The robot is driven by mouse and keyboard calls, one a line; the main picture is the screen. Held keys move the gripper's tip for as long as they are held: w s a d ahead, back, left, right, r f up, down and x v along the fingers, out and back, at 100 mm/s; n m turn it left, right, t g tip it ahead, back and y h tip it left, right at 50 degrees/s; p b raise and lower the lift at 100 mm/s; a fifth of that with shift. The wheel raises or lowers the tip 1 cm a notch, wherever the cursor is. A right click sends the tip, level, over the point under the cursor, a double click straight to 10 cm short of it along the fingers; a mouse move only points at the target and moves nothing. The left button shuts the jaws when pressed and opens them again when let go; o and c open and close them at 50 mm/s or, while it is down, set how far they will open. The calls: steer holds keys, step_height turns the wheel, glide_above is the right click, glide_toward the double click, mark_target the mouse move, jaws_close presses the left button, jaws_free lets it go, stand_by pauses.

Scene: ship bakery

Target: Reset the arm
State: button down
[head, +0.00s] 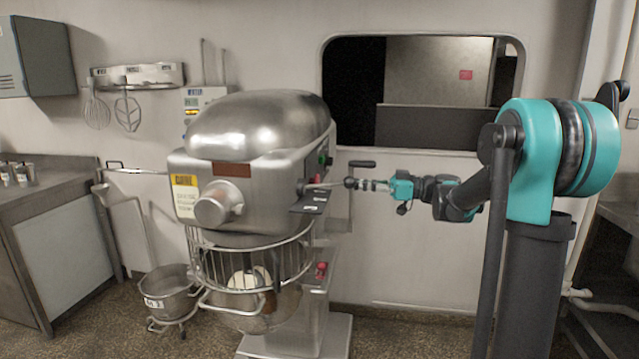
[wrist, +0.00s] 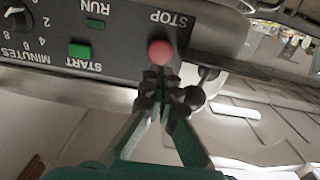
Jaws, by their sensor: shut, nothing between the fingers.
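My arm reaches in from the right in the head view. My gripper (head: 362,184) is at the right side of the big steel mixer (head: 258,125), close to its control side. In the wrist view my gripper (wrist: 160,82) is shut and empty. Its fingertips are right by the red STOP button (wrist: 160,52) on the dark control panel (wrist: 120,25); I cannot tell whether they touch it.
A black-handled lever (head: 362,163) stands close to my gripper at the mixer's right side. A wire guard (head: 215,262) encloses the bowl area. A spare bowl (head: 168,290) stands on the floor at left, near a steel counter (head: 50,190). The wall has a window opening (head: 430,152).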

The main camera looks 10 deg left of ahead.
steer(key=shift+d, duration=0.25)
steer(key=s+d+f+m+t+h, duration=0.1)
steer(key=s+d+f+m+h, duration=0.1)
steer(key=s+f+m+h, duration=0.65)
steer(key=s+d+f+m+t+h, duration=0.1)
steer(key=s+d+f+m+h, duration=0.3)
steer(key=s+d+f, duration=0.5)
steer(key=s+d+f+m+t+h, duration=0.1)
steer(key=s+d+f+m+h, duration=0.4)
steer(key=s+d+f, duration=0.4)
step_height(320, 180, down, 7)
steer(key=shift+s+d+f+t, duration=0.1)
steer(key=shift+s+d+t, duration=0.25)
steer(key=shift+d, duration=0.5)
steer(key=shift+h, duration=0.25)
